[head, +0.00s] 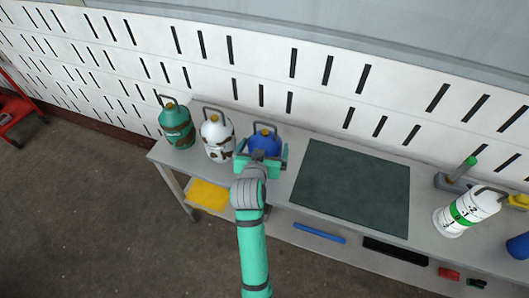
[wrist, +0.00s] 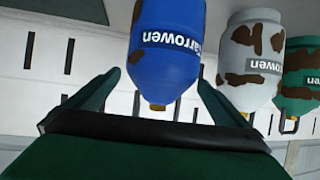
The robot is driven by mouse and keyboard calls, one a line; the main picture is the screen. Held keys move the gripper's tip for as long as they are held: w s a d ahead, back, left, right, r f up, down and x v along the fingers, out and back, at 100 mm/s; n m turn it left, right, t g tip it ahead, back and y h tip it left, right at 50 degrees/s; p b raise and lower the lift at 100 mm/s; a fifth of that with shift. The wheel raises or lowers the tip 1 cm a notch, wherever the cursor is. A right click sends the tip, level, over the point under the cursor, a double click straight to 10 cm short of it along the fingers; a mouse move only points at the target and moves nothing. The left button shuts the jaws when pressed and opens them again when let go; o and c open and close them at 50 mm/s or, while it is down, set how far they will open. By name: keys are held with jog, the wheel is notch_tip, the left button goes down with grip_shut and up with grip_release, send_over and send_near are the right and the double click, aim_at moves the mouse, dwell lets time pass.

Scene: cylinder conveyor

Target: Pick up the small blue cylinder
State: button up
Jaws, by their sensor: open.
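The small blue cylinder (head: 264,142) stands upright on the grey bench, third from the left in a row, with a dark handle and brass valve on top. In the wrist view the blue cylinder (wrist: 168,45) appears upside down, with brown patches and white lettering. My gripper (head: 261,158) is in front of it and hides its lower part in the head view. In the wrist view my gripper (wrist: 159,88) has its fingers spread wide, one to each side of the cylinder's top. Contact with the cylinder cannot be made out.
A white, brown-patched cylinder (head: 216,138) stands close to the left, then a green one (head: 176,125). A dark mat (head: 352,187) lies clear on the right. A white and green cylinder (head: 468,211) leans farther right. A slotted white wall (head: 300,85) rises behind the bench.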

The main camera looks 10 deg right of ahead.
jog(key=shift+x, duration=1.95)
jog(key=shift+a+f, duration=0.1)
jog(key=shift+a, duration=0.05)
jog(key=shift+c, duration=0.6)
jog(key=c, duration=1.5)
jog(key=shift+r, duration=0.2)
jog(key=shift+c, duration=1)
jog(key=shift+r, duration=0.1)
